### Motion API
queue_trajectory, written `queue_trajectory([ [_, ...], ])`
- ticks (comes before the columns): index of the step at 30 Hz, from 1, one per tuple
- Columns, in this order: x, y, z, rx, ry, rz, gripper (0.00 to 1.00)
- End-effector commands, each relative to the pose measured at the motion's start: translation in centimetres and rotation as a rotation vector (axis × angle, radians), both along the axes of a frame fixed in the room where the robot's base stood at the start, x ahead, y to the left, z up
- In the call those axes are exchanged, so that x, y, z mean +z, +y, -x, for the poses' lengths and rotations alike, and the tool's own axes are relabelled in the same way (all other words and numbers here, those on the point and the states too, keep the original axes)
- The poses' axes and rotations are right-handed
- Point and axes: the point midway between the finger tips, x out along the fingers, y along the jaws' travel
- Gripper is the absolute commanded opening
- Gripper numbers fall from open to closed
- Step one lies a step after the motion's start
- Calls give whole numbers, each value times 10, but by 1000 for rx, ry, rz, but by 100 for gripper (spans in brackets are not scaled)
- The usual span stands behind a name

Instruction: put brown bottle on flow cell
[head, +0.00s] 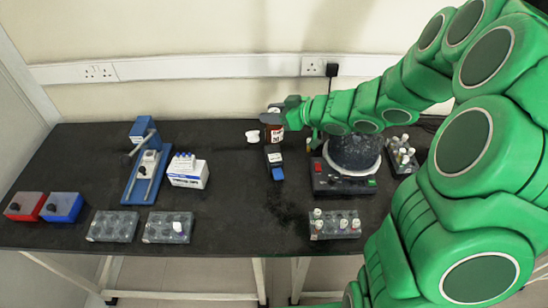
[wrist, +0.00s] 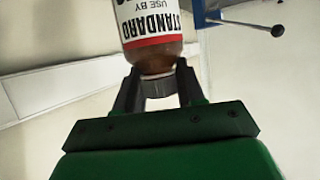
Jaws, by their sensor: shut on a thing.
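The brown bottle with a white and red label (head: 274,133) is in my gripper (head: 286,106) at the back middle of the bench. In the wrist view the bottle (wrist: 153,28) reads "STANDARD USE BY", and my gripper (wrist: 157,88) is shut around its narrow capped end. A small black and blue device (head: 275,170) is just below the bottle in the head view; it may be the flow cell, but I cannot be sure. I cannot tell whether the bottle touches it.
A small white object (head: 253,136) is left of the bottle. A black-based hotplate with a dark vessel (head: 343,183) is close on the right. A white-blue box (head: 188,174) and blue stand (head: 142,180) are left. Vial racks (head: 335,231) line the front.

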Motion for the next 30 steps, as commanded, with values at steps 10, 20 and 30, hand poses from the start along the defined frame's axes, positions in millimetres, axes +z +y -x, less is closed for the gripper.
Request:
queue_trajectory([
  [10, -30, 1, 6, 16, -1, -6, 0],
  [20, -49, 1, 5, 15, -1, -1, 0],
  [30, -78, 1, 5, 15, -2, -3, 0],
])
